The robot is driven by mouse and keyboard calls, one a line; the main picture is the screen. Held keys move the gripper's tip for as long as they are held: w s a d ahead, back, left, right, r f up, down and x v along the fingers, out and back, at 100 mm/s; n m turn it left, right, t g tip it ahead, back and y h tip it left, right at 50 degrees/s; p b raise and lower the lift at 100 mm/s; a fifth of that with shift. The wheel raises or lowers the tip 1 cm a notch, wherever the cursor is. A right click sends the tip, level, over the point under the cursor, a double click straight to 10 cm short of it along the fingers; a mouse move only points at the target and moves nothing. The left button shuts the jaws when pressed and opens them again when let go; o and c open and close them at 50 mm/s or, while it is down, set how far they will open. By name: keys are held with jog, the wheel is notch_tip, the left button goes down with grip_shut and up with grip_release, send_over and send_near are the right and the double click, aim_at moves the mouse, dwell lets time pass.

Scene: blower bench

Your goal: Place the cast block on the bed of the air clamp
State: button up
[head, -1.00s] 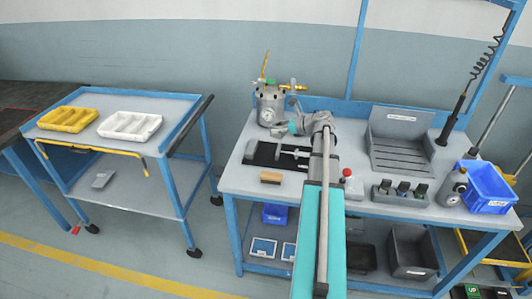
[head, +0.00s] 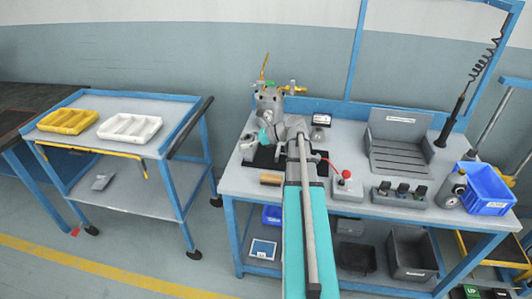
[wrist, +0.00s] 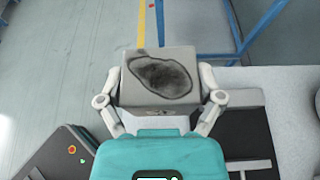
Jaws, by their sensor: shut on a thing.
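The cast block (wrist: 158,75) is a grey block with a dark, outlined blotch on the face toward the wrist camera. My gripper (wrist: 159,92) is shut on it, with one finger on each side. The air clamp's black bed (head: 262,158) lies on the bench below my wrist in the head view, partly covered by my arm. The bed also shows at the right of the wrist view (wrist: 245,130), beside the held block, with a pale metal bar across it. In the head view I cannot clearly make out the block, nor its height above the bench.
A metal pot with brass fittings (head: 269,100) stands just behind the clamp. A brown wooden piece (head: 270,179) lies at the front edge. A red-button box (head: 347,186) and a grey tray (head: 398,140) are to the right. The cart (head: 178,110) stands left, across a gap.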

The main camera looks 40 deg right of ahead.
jog(key=w+d+f+b, duration=0.1)
jog(key=d+f+b, duration=0.2)
jog(key=d, duration=0.1)
jog(key=w+d+f+b, duration=0.2)
jog(key=d+f+b, duration=0.1)
jog(key=d, duration=0.1)
jog(key=w+d+f+b, duration=0.2)
jog(key=d+f, duration=0.1)
jog(key=d, duration=0.1)
jog(key=shift+b, duration=0.4)
jog(key=shift+w+d+f+b, duration=0.15)
jog(key=shift+d+f+b, duration=0.25)
jog(key=shift+f+b, duration=1.6)
